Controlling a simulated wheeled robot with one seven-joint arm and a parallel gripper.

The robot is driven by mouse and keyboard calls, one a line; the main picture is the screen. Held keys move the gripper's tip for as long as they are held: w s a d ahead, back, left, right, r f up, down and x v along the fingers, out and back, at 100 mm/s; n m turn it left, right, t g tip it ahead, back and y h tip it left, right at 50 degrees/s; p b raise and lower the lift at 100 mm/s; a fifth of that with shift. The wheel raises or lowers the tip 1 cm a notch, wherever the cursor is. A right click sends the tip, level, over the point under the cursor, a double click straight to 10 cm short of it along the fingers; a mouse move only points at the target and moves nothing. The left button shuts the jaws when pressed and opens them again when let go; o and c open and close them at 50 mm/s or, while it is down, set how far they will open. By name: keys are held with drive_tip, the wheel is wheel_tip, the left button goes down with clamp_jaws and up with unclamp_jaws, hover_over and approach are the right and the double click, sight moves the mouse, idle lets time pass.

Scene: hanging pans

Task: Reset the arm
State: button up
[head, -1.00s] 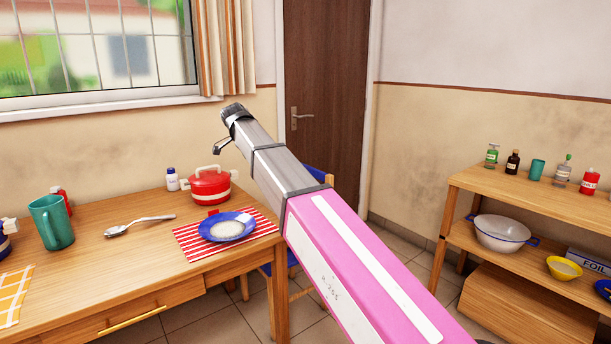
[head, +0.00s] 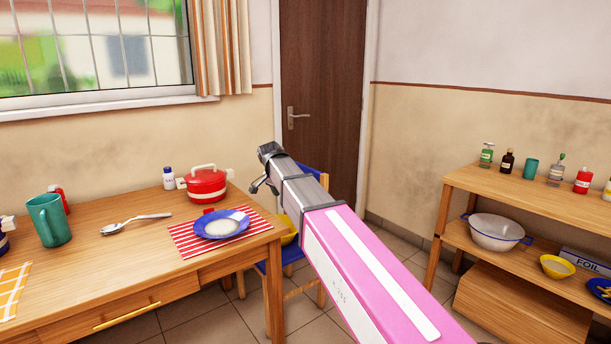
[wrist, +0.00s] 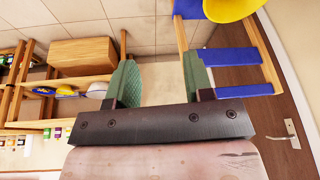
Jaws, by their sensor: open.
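My arm, pink with a grey forearm, reaches out from the lower right in the head view.
A wooden table (head: 85,255) at left holds a teal mug (head: 50,221), a spoon, a red pot (head: 206,185) and a blue plate (head: 222,225). A blue chair (head: 312,184) with a yellow bowl (wrist: 230,8) stands beyond. A wooden shelf (head: 520,197) is at right.

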drive_tip(key=s+d+f+n+g, duration=0.15)
drive_tip(key=s+d+f, duration=0.25)
drive_tip(key=d+f, duration=0.4)
drive_tip(key=s+d+f+n, duration=0.3)
drive_tip(key=s+d+f, duration=0.1)
drive_tip(key=d+f, duration=0.4)
drive_tip(key=s+d+f+n+g+y, duration=0.1)
drive_tip(key=s+d+f+n+y, duration=0.1)
drive_tip(key=s+d+f, duration=0.9)
drive_tip(key=s+f+n, duration=0.1)
drive_tip(key=s+f, duration=0.1)
drive_tip(key=s, duration=0.2)
drive_tip(key=shift+d+f+n+g, duration=0.25)
drive_tip(key=shift+d+n+g, duration=0.05)
drive_tip(key=shift+n+g, duration=0.05)
idle(1.0)
